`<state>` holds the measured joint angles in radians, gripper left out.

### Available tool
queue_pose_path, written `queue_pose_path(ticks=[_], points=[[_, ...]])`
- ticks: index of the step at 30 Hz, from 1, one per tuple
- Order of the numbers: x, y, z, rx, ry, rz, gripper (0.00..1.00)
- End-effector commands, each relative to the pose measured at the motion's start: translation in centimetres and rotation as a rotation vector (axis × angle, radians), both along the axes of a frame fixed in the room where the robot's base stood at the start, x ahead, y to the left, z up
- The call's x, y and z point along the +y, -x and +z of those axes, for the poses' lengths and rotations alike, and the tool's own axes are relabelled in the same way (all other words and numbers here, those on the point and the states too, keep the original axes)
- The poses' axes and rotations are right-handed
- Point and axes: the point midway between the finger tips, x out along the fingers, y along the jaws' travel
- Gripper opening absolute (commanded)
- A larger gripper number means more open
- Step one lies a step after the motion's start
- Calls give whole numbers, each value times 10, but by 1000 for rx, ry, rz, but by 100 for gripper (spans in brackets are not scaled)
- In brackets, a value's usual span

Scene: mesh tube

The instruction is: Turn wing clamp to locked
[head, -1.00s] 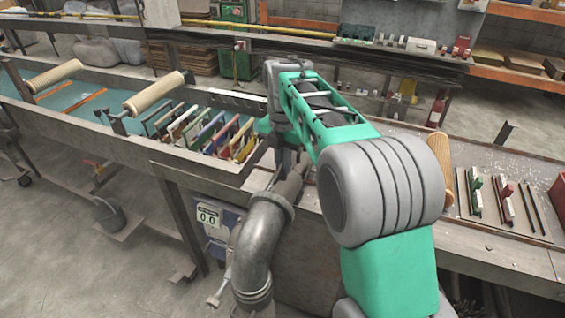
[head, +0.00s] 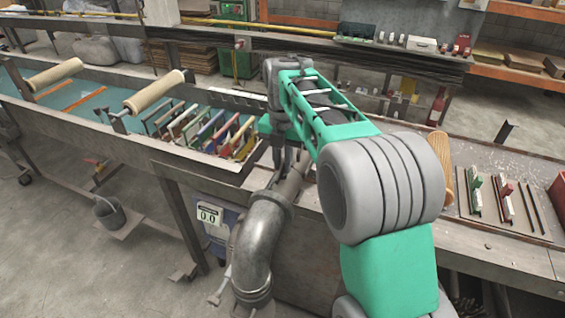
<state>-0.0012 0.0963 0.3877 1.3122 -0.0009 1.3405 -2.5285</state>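My gripper (head: 283,162) points down at the upper end of a thick grey metal pipe (head: 256,245), at the front edge of the bench. Its fingers are small, dark and partly merged with the grey metal behind them, so I cannot tell whether they are open or shut, or touching anything. I cannot clearly make out a wing clamp. The area around the pipe's upper end is partly covered by my gripper and green arm. A round collar (head: 268,200) circles the pipe just below the gripper.
Left of the gripper is a long trough with blue liquid (head: 75,102), wooden rollers (head: 154,92) and several coloured frames (head: 208,130). A wooden paddle (head: 440,160) and small tools lie on the right-hand bench.

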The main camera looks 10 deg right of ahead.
Motion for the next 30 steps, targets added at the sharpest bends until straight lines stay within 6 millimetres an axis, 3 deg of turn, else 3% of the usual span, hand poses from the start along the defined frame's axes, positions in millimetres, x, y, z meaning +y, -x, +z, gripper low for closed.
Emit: queue_pose_path(ticks=[4,13,24,30], points=[[0,0,-1,3,0,-1,29],[0,0,2,3,0,-2,29],[0,0,68,1,0,-2,29],[0,0,77,4,0,-2,29]])
